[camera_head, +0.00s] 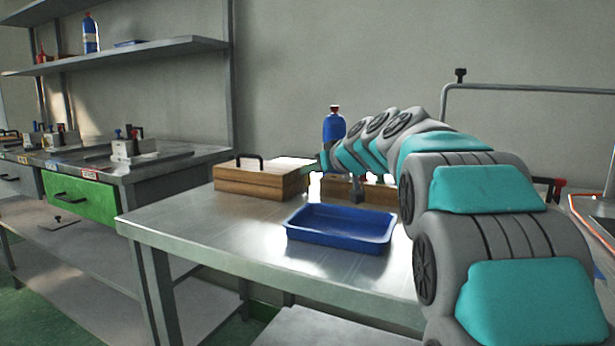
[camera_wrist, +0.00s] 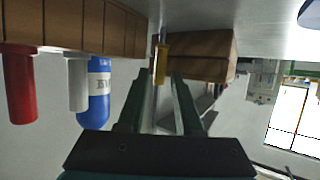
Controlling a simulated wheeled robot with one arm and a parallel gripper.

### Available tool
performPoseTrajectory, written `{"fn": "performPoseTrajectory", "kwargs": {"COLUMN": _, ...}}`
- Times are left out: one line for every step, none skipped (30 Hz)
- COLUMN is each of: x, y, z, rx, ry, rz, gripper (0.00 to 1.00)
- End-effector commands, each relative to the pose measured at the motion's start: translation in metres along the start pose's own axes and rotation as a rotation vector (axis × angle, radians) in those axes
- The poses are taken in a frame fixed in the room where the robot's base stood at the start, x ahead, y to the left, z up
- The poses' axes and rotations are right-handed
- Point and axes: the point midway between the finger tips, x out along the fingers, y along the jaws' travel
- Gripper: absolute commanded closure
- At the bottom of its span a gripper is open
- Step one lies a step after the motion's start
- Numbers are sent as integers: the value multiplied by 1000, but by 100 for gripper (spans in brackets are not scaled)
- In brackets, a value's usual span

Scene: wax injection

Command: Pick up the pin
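A small yellow, brass-like cylinder, which looks like the pin (camera_wrist: 160,62), shows in the wrist view, where the scene appears upside down. It sits against or near a brown block at the table surface. My gripper (camera_wrist: 161,76) has its two dark fingers apart, with a clear gap between them. The yellow cylinder lines up with this gap, at or just beyond the fingertips. I see no contact and cannot tell the exact distance. In the head view my arm reaches over the table; the fingers are not clear there, and I cannot make out the pin.
A wooden box (camera_head: 262,178) with a black handle and a blue tray (camera_head: 340,228) stand on the metal table (camera_head: 205,226). A blue bottle (camera_head: 334,124) stands behind my arm. The wrist view shows a red cylinder (camera_wrist: 20,88) and a white one (camera_wrist: 78,82) beside the bottle.

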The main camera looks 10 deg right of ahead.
Motion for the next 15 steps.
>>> {"fn": "performPoseTrajectory", "kwargs": {"x": 5, "y": 0, "z": -1, "rx": -1, "ry": -1, "rz": 1, "gripper": 66}}
{"fn": "performPoseTrajectory", "kwargs": {"x": 8, "y": 0, "z": -1, "rx": -1, "ry": 0, "rz": 1, "gripper": 66}}
{"fn": "performPoseTrajectory", "kwargs": {"x": 10, "y": 0, "z": -1, "rx": -1, "ry": 1, "rz": 1, "gripper": 66}}
{"fn": "performPoseTrajectory", "kwargs": {"x": 12, "y": 0, "z": -1, "rx": -1, "ry": 1, "rz": 1, "gripper": 66}}
{"fn": "performPoseTrajectory", "kwargs": {"x": 12, "y": 0, "z": -1, "rx": -1, "ry": 2, "rz": 1, "gripper": 66}}
{"fn": "performPoseTrajectory", "kwargs": {"x": 13, "y": 0, "z": -1, "rx": -1, "ry": 2, "rz": 1, "gripper": 66}}
{"fn": "performPoseTrajectory", "kwargs": {"x": 13, "y": 0, "z": -1, "rx": -1, "ry": 3, "rz": 1, "gripper": 66}}
{"fn": "performPoseTrajectory", "kwargs": {"x": 13, "y": 0, "z": -1, "rx": -1, "ry": 3, "rz": 1, "gripper": 66}}
{"fn": "performPoseTrajectory", "kwargs": {"x": 13, "y": 0, "z": -1, "rx": -1, "ry": 3, "rz": 1, "gripper": 66}}
{"fn": "performPoseTrajectory", "kwargs": {"x": 13, "y": 0, "z": -1, "rx": -1, "ry": 2, "rz": 0, "gripper": 66}}
{"fn": "performPoseTrajectory", "kwargs": {"x": 13, "y": 0, "z": -1, "rx": -1, "ry": 2, "rz": 0, "gripper": 66}}
{"fn": "performPoseTrajectory", "kwargs": {"x": 13, "y": 0, "z": -1, "rx": -1, "ry": 2, "rz": 0, "gripper": 68}}
{"fn": "performPoseTrajectory", "kwargs": {"x": 13, "y": 0, "z": -1, "rx": -1, "ry": 2, "rz": 0, "gripper": 71}}
{"fn": "performPoseTrajectory", "kwargs": {"x": 13, "y": 0, "z": -1, "rx": -1, "ry": 2, "rz": 0, "gripper": 75}}
{"fn": "performPoseTrajectory", "kwargs": {"x": 13, "y": 0, "z": -1, "rx": -1, "ry": 2, "rz": 0, "gripper": 79}}
